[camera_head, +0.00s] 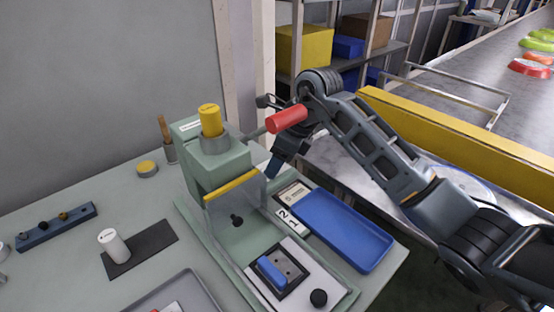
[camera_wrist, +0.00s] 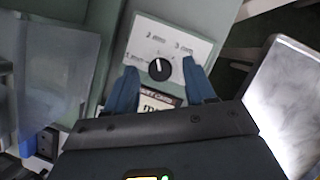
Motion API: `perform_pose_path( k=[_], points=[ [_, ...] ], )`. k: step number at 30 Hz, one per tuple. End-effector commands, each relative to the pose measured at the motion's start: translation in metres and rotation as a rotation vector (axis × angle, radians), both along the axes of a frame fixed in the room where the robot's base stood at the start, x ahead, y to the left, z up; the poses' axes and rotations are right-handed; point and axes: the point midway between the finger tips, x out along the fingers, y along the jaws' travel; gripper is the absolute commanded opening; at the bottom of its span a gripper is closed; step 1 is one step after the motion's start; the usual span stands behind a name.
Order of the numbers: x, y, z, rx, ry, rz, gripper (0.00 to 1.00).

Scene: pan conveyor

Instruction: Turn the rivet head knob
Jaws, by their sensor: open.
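The rivet head knob (camera_wrist: 160,69) is a small round black dial with a white pointer line on a pale plate of the green press. The plate is marked 1 mm, 2 mm and 3 mm, and the pointer is turned up toward the 2 mm mark. My gripper (camera_wrist: 159,82) is open in the wrist view, its two blue fingers on either side of the knob in the picture. I cannot tell whether they touch it. In the head view my gripper (camera_head: 272,169) is at the right side of the press (camera_head: 215,168), and the knob is hidden.
A red-handled lever (camera_head: 287,118) sticks out from the press close to my wrist. A blue tray (camera_head: 345,228) lies right of the press. A black round button (camera_head: 318,297) is on its base. The yellow-edged conveyor (camera_head: 470,140) runs behind my arm.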

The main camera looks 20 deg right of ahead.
Motion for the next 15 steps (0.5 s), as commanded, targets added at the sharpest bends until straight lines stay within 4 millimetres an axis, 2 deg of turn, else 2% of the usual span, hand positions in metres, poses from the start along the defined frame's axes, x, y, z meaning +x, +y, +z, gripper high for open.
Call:
perform_pose_path(
  k=[4,15],
  points=[
    [0.0001,0.0000,0.0001,0.000,0.000,0.000,0.54],
    [0.0000,-0.0001,0.0004,0.000,0.000,-0.001,0.18]
  ],
)
